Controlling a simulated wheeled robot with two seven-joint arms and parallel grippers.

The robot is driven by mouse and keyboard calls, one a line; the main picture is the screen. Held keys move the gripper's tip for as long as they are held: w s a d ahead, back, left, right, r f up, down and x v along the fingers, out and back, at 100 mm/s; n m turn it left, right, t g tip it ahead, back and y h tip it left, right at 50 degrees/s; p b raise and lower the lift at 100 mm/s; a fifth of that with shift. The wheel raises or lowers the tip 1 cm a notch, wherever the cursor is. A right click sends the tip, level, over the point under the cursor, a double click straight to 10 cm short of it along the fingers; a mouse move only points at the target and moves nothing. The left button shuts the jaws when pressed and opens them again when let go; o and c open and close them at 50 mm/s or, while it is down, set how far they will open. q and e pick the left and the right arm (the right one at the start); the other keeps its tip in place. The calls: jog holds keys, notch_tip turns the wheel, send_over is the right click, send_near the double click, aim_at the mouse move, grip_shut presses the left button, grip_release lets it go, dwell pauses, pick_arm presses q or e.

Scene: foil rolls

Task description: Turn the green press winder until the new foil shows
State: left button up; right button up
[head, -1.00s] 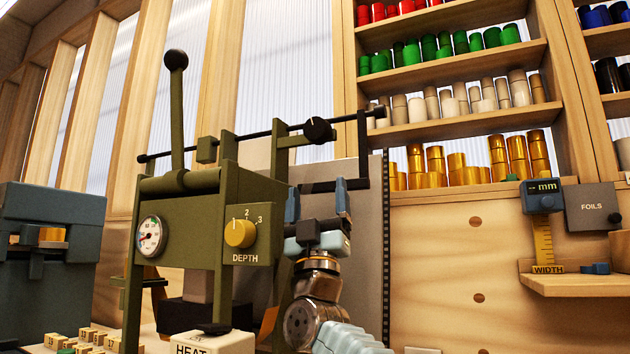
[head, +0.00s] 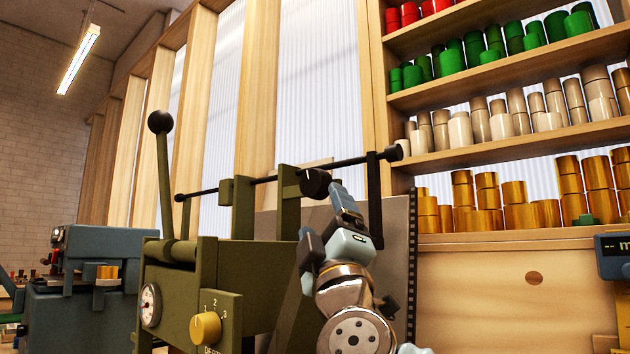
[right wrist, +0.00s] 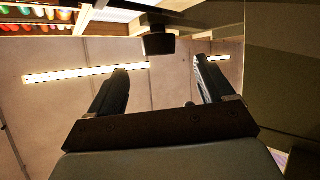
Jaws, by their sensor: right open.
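The green press (head: 262,266) stands left of centre in the head view. A black shaft (head: 262,180) runs along its top, with a black round knob (head: 315,183) bearing a white mark and a dark hanging crank arm (head: 375,200) at the right. My right gripper (head: 334,208) is open, tilted, just below and right of the marked knob; contact cannot be told. The right wrist view shows its two fingers (right wrist: 160,80) apart with nothing between them, and a dark block (right wrist: 158,43) beyond the tips. My left gripper is not in view.
A yellow depth dial (head: 205,328) and a gauge (head: 150,305) sit on the press front. A long lever (head: 164,185) rises at its left. Shelves of foil rolls (head: 500,125) stand behind at right. A blue-grey machine (head: 95,262) is at far left.

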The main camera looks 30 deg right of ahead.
aim_at(317, 193)
jog(key=p+x, duration=0.2)
jog(key=x, duration=0.6)
jog(key=shift+w+r, duration=0.1)
jog(key=shift+w, duration=0.05)
